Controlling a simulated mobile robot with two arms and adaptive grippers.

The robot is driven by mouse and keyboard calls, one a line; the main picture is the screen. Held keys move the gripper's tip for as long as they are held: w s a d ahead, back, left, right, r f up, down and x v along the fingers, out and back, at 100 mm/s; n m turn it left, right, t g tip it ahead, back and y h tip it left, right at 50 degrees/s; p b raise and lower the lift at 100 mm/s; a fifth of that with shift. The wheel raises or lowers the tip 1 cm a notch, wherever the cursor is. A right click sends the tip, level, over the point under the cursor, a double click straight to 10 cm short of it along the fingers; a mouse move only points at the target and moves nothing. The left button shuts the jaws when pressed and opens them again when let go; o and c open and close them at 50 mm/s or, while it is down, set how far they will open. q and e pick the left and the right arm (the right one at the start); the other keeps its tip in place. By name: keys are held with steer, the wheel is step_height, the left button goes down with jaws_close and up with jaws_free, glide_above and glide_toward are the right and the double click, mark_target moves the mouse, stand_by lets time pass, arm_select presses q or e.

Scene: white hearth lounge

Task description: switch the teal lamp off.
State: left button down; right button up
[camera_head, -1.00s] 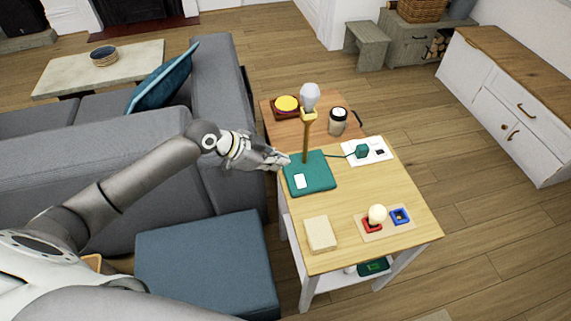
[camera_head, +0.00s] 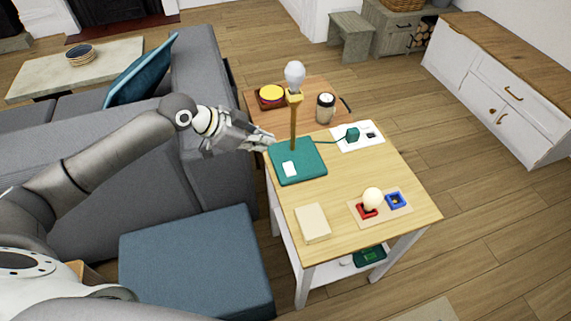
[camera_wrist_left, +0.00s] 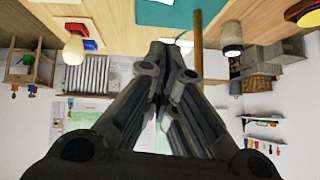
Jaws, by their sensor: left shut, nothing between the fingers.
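The bulb shows no clear glow. A white switch plate (camera_head: 290,169) lies on the base. A cord runs to a teal plug (camera_head: 352,135) on a white plate. My left gripper (camera_head: 271,142) is shut and empty, at the base's far left edge. Contact cannot be told. In the left wrist view the shut fingers (camera_wrist_left: 162,50) point toward the base (camera_wrist_left: 160,12) and post (camera_wrist_left: 198,45), partly covering a white patch. My right gripper is out of view.
The wooden table (camera_head: 345,180) also bears a cream block (camera_head: 312,222) and a cream bulb (camera_head: 372,198) in a red holder, beside a blue holder (camera_head: 396,201). Behind are a jar (camera_head: 326,107) and a yellow-topped object (camera_head: 271,94). A grey sofa (camera_head: 190,170) stands left.

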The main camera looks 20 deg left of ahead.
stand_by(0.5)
arm_select(q)
glide_above(286, 166)
steer(key=f, duration=0.7)
steer(key=shift+s+d, duration=0.3)
steer(key=shift+d, duration=0.05)
step_height(286, 166, down, 3)
steer(key=shift+w+a+r, duration=0.1)
steer(key=shift+r, duration=0.1)
steer(key=shift+a+f, duration=0.1)
steer(key=shift+f, duration=0.6)
steer(key=shift+w+a+f+b, duration=0.1)
steer(key=shift+w+f+b, duration=0.1)
steer(key=shift+f+b, duration=0.2)
steer(key=shift+r, duration=0.15)
